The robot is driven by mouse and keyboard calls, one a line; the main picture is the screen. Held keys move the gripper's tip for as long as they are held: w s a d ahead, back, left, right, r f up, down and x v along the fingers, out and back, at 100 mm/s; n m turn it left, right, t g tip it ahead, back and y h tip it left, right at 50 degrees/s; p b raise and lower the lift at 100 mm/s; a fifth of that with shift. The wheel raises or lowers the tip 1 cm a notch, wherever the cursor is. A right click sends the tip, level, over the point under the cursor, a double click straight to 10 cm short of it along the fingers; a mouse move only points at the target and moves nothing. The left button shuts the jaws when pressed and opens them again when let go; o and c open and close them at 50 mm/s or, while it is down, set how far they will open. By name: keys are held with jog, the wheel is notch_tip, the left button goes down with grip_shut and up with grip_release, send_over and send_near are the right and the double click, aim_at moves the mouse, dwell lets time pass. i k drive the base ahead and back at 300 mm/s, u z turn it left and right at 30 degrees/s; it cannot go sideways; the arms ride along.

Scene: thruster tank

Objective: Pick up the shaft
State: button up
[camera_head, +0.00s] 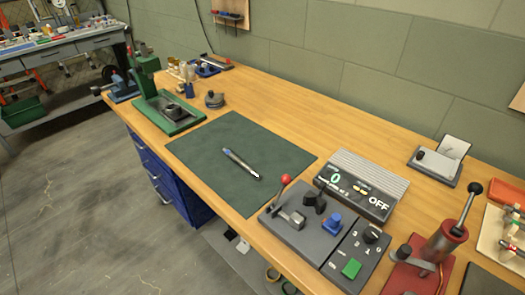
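A slim shaft (241,164) lies flat on the dark green mat (212,133) on the wooden workbench. It is grey with a bluish end at the upper left and a bright tip at the lower right. It lies diagonally, near the middle of the mat, with clear mat around it. My gripper is not in view.
Right of the mat stand a grey fixture with a red-knobbed lever (285,180), a display box reading OFF (362,186) and a red lever press (446,242). A green press (168,112) stands at the left. A wall runs behind the bench. Open floor (75,190) lies in front.

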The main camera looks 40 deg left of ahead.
aim_at(252, 172)
jog(key=k, duration=0.5)
jog(key=z, duration=0.75)
jog(key=k, duration=1.2)
jog(key=u, duration=1.75)
jog(key=i, duration=1.65)
